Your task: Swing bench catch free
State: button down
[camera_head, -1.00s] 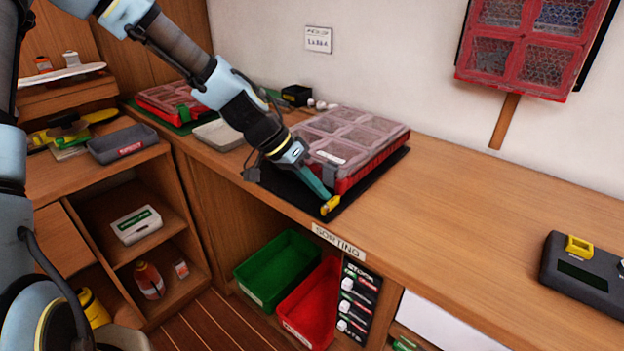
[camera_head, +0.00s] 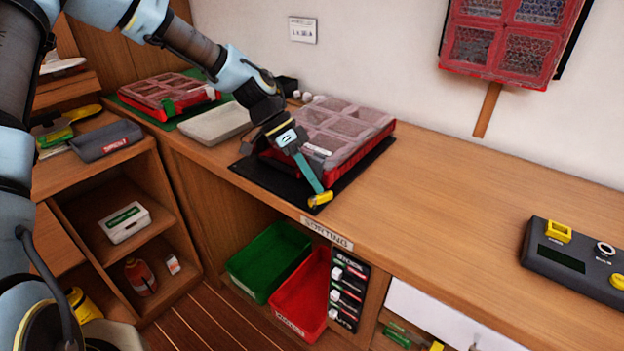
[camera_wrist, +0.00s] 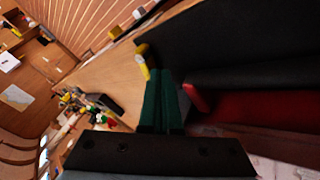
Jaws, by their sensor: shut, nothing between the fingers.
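A red organiser case (camera_head: 352,165) with a clear compartmented lid lies shut on a black mat (camera_head: 368,171) on the bench. My gripper (camera_head: 319,188) is at the case's near side, its teal fingers pointing down, together and empty. A small yellow piece (camera_head: 321,199) is at the fingertips. In the wrist view the yellow piece (camera_wrist: 144,58) is just beyond the shut green fingers (camera_wrist: 164,82); I cannot tell whether they touch. A short red tab (camera_wrist: 195,97) sticks out beside the fingers. I cannot tell which piece is the catch; my gripper hides part of the case front.
A second red case (camera_head: 165,93) on a green mat and a grey box (camera_head: 215,124) stand to the left. A dark device (camera_head: 575,262) with yellow parts is at the right. Green (camera_head: 268,262) and red (camera_head: 300,296) bins are below. The bench between case and device is clear.

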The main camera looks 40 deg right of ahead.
jog(key=shift+a, duration=0.15)
jog(key=shift+w+a, duration=0.2)
jog(key=shift+a, duration=0.45)
